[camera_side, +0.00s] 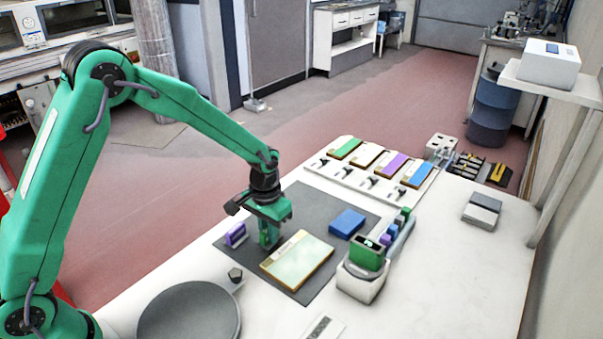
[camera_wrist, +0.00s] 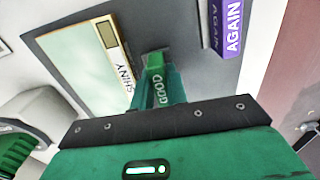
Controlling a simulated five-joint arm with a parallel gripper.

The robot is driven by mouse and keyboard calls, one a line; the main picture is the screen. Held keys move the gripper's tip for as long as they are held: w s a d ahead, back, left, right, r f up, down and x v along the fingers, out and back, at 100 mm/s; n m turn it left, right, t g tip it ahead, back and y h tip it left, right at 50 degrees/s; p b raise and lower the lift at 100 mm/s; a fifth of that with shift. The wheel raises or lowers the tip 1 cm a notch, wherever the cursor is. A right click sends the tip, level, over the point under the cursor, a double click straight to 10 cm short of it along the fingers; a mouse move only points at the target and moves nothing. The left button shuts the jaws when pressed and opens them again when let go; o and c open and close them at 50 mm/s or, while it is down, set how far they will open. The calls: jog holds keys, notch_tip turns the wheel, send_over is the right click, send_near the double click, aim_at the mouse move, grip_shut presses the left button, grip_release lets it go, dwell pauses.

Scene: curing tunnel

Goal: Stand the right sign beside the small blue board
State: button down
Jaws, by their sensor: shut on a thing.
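My gripper (camera_side: 270,240) points down over the dark mat and is shut on a green sign lettered GOOD; in the wrist view the sign (camera_wrist: 155,62) shows between the fingers. It is close to the mat, beside the pale green board (camera_side: 297,260), which has a SHINY label in the wrist view (camera_wrist: 75,70). I cannot tell if the sign touches the mat. The small blue board (camera_side: 347,223) lies flat on the mat, right of my gripper. A purple sign (camera_side: 236,234) stands left of my gripper; it reads AGAIN in the wrist view (camera_wrist: 232,25).
The dark mat (camera_side: 315,200) has bare room behind the boards. A white holder with a green block (camera_side: 362,280) and a rack of small coloured pieces (camera_side: 397,232) stand at right. A white rack of coloured boards (camera_side: 330,172) lies behind. A grey disc (camera_side: 190,312) is in front.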

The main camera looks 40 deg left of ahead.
jog(key=shift+f, duration=0.55)
dwell(0.4)
jog(key=c, duration=1.3)
grip_release()
jog(key=shift+r, duration=3.9)
